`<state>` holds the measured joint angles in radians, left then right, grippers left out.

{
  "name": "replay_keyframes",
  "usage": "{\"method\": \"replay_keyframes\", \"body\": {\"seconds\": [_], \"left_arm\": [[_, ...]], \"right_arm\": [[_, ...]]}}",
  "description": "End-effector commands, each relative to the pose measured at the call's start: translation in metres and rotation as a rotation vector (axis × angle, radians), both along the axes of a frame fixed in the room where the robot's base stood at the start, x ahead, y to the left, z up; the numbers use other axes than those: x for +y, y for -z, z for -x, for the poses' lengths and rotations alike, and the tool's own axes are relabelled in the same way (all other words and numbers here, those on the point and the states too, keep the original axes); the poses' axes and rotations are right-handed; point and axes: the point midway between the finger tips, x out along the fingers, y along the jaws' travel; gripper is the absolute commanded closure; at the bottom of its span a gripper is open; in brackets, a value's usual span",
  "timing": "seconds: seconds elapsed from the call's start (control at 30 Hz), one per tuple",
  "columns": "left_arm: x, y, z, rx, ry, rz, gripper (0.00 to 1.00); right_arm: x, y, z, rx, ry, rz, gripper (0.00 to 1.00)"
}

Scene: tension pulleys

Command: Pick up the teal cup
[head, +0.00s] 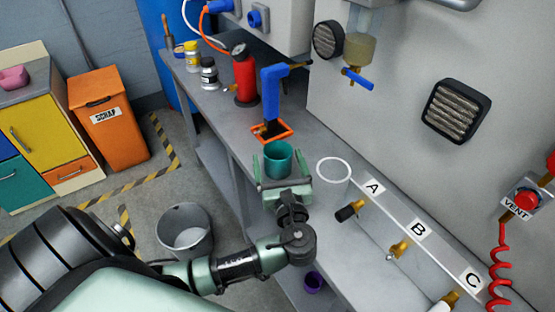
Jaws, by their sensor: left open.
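The teal cup (278,161) stands upright on the grey bench, in front of an orange square frame. My left gripper (279,168) is open, with one finger on each side of the cup. Its palm is on the near side and hides the lower part of the cup. I cannot tell whether the fingers touch the cup. My right gripper is not in view.
A blue tool (271,92) stands behind the cup at the orange frame (258,138). A white ring (334,170) lies to the right. A purple cup (313,281) is nearer. A red cylinder (244,78) stands farther back.

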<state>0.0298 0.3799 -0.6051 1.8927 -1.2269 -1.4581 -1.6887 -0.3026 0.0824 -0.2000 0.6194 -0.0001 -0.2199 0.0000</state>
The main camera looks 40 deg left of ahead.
Motion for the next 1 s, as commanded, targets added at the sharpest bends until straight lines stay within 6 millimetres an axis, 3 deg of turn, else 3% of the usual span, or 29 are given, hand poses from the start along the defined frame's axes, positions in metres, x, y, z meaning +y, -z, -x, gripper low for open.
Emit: {"method": "replay_keyframes", "body": {"seconds": [0.3, 0.6, 0.67, 0.83, 0.87, 1.0], "left_arm": [[0.029, 0.0, -0.034, 0.0, -0.001, -0.003, 0.11], [0.033, 0.001, -0.038, 0.0, 0.0, 0.0, 0.11], [0.033, 0.001, -0.038, 0.0, 0.0, 0.0, 0.25], [0.033, 0.001, -0.038, 0.0, 0.0, 0.0, 0.72], [0.033, 0.001, -0.038, 0.0, 0.0, 0.0, 0.77], [0.033, 0.001, -0.038, 0.0, 0.0, 0.0, 0.77]], "right_arm": [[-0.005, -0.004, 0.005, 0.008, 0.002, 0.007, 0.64], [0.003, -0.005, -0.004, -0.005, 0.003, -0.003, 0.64], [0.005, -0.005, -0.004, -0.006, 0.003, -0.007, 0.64], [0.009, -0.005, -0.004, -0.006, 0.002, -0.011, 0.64], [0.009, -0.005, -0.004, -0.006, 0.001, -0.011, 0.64], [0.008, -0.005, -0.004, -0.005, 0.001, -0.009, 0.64]]}}
